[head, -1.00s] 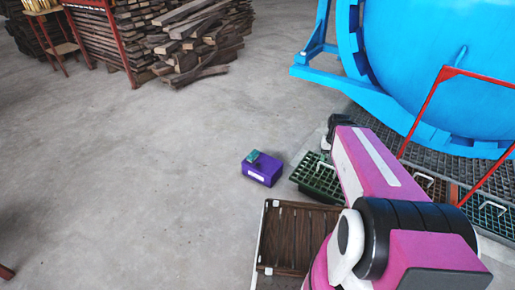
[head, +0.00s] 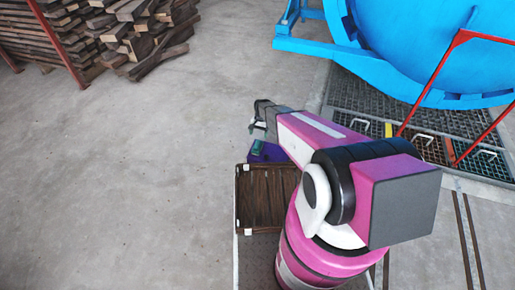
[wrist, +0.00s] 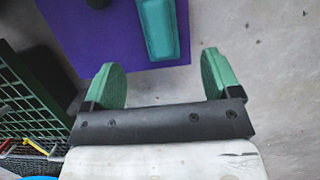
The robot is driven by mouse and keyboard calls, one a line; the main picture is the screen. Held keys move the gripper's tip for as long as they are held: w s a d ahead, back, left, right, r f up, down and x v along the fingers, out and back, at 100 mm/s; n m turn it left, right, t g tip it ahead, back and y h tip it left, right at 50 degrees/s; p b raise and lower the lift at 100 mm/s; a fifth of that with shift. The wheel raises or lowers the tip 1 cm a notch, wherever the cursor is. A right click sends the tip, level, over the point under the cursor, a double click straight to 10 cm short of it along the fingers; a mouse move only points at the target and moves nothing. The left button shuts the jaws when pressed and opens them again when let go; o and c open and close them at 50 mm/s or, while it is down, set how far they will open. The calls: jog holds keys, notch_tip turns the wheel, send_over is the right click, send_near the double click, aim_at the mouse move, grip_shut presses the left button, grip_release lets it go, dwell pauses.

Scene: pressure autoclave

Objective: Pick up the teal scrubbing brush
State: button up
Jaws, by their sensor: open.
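The teal scrubbing brush (wrist: 159,28) lies on top of a purple box (wrist: 95,35) in the wrist view, ahead of and between my fingertips and apart from them. In the head view a small part of the brush (head: 257,147) shows on the purple box (head: 270,154), mostly hidden behind my arm. My gripper (wrist: 163,78) is open and empty, with green finger pads spread to either side. In the head view my gripper (head: 256,118) is above the box.
A green grated crate (wrist: 30,110) stands left of the box in the wrist view. A dark wooden crate (head: 240,200) stands near my base. The blue autoclave (head: 420,50) with red rails is at the right. Open concrete floor lies to the left.

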aim_at(258, 143)
jog(key=x, duration=1)
jog(key=shift+f, duration=0.1)
jog(key=c, duration=1.1)
